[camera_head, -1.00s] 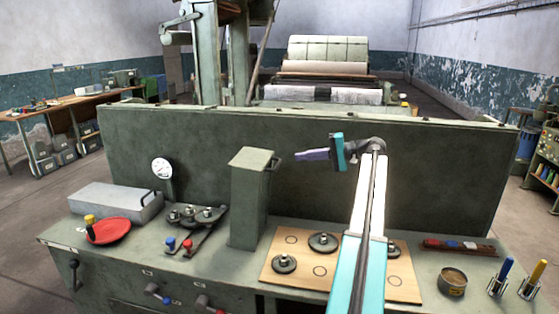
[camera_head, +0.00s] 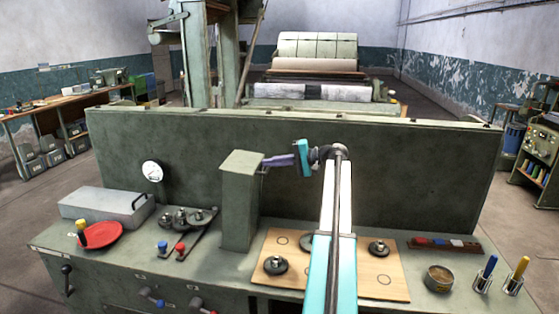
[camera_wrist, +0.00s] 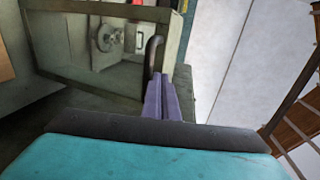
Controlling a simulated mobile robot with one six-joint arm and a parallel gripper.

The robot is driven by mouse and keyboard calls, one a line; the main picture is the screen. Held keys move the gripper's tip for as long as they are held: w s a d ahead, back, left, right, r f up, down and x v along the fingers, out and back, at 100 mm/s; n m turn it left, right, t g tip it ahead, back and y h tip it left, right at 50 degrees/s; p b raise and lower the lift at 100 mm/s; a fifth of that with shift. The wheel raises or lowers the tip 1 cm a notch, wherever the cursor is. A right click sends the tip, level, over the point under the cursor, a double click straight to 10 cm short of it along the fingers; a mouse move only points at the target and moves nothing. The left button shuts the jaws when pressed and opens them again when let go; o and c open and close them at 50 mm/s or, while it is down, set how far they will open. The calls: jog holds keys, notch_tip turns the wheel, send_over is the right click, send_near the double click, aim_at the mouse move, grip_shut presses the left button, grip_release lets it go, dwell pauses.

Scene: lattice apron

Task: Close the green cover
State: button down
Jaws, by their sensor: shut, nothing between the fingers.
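The green cover (camera_head: 240,205) appears as part of a tall green box standing upright on the bench, left of my arm in the head view. A dark handle sits at its upper right edge; the handle shows in the wrist view (camera_wrist: 154,52). In the wrist view a green framed opening shows left of the handle, with a round grey part inside. I cannot tell how far the cover stands open. My gripper (camera_head: 265,162) is shut and empty, its purple fingers (camera_wrist: 162,92) close beside the handle. Whether they touch it is unclear.
A green back panel (camera_head: 400,180) rises behind the bench. A wooden board (camera_head: 390,283) with dark discs lies under my arm. A grey case (camera_head: 95,203), a red dish (camera_head: 104,238) and metal parts (camera_head: 180,218) stand left of the box.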

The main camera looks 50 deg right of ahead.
jog(key=shift+w+a+f, duration=0.1)
jog(key=shift+w+a, duration=0.15)
jog(key=shift+w, duration=0.05)
jog(key=shift+a, duration=0.1)
jog(key=shift+w, duration=0.1)
